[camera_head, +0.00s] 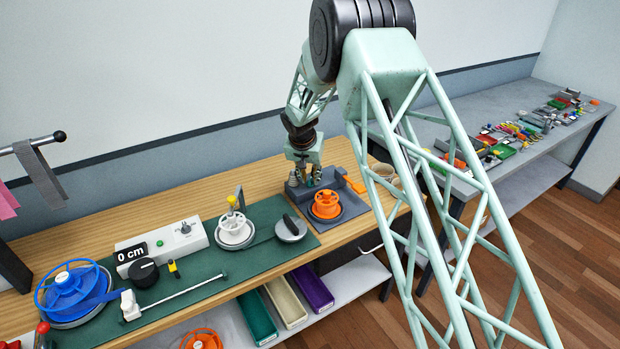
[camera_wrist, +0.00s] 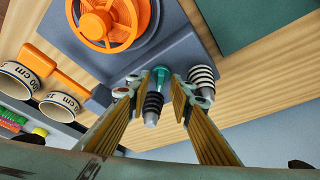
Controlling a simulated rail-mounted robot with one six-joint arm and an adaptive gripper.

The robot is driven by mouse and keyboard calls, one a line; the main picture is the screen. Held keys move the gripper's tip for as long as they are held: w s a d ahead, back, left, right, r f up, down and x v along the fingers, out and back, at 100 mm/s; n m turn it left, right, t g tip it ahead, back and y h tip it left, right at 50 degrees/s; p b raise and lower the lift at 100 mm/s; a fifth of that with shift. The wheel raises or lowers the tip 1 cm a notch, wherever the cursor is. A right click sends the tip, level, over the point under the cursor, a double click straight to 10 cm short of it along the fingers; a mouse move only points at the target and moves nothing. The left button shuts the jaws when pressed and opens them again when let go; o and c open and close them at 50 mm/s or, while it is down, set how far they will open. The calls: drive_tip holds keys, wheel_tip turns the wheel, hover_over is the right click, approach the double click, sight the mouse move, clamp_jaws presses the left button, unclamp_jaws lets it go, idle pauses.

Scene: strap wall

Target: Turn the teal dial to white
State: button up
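In the wrist view a small teal piece (camera_wrist: 160,77), which looks like the teal dial, sits at the edge of a dark grey block (camera_wrist: 185,50). My gripper (camera_wrist: 161,84) is open, one finger on each side of it. I cannot tell whether either finger touches it. A black-and-grey ringed stub (camera_wrist: 153,108) shows between the fingers, and a black-and-white ringed stub (camera_wrist: 201,82) stands beside the right finger. In the head view my gripper (camera_head: 303,177) is low over the back of the grey block; the teal piece cannot be made out there. No white mark on the dial is readable.
An orange reel (camera_head: 327,205) sits on the grey block in front of my gripper, with an orange handle (camera_head: 353,182) to its right. A green mat (camera_head: 200,275) left of it carries a white reel, blue reel and control box (camera_head: 160,245). Paper-coloured rings (camera_wrist: 60,105) lie near.

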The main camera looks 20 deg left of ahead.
drive_tip(key=shift+c, duration=0.7)
clamp_jaws()
